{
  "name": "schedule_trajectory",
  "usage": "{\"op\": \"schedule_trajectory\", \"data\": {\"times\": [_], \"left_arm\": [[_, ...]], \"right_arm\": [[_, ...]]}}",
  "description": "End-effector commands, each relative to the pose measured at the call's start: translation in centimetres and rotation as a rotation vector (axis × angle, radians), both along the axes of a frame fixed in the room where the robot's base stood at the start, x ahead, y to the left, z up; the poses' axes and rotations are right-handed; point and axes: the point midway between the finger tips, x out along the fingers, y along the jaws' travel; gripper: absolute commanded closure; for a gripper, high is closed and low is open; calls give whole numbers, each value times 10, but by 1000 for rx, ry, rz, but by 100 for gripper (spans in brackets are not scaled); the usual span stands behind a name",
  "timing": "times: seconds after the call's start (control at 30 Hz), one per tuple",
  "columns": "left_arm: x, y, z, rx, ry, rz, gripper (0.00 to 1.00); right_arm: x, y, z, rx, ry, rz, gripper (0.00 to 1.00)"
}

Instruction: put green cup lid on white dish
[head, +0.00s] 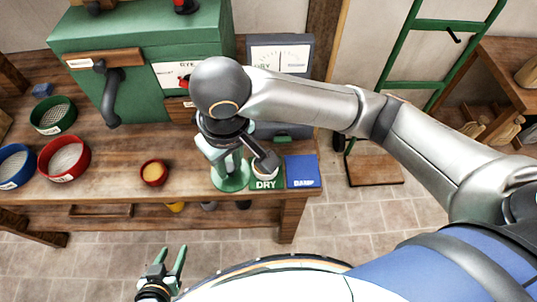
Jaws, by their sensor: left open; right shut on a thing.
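The green cup lid (232,186) is a round green disc in the middle of the head view, near the front of the bench. My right gripper (231,167) is shut on its upper middle; my wrist hides part of the grip. The white dish (265,175) is just right of the lid, on the green DRY mat, partly hidden by a dark part of my wrist. I cannot tell whether the lid touches the bench or hangs just above it. My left gripper (174,266) is open and empty, low in the view, in front of the bench.
A blue DAMP mat (303,171) lies right of the DRY mat. A small red bowl (154,173), a red sieve (64,158), a blue sieve (14,167) and a green sieve (53,115) stand left. A green machine (150,45) and a grey dial box (280,52) stand behind.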

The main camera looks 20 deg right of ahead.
Motion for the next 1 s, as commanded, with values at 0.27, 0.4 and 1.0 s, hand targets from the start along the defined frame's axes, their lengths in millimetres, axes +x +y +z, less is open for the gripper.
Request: {"op": "schedule_trajectory", "data": {"times": [0.27, 0.4, 1.0], "left_arm": [[0, 0, -2, 1, 0, 1, 50], [0, 0, -5, 1, 0, 1, 50], [0, 0, -7, 1, 0, 1, 50]], "right_arm": [[44, -57, -32, -6, 2, -10, 100], [57, -74, -60, -4, 4, -5, 100], [74, -94, -120, -2, 1, 1, 100]]}}
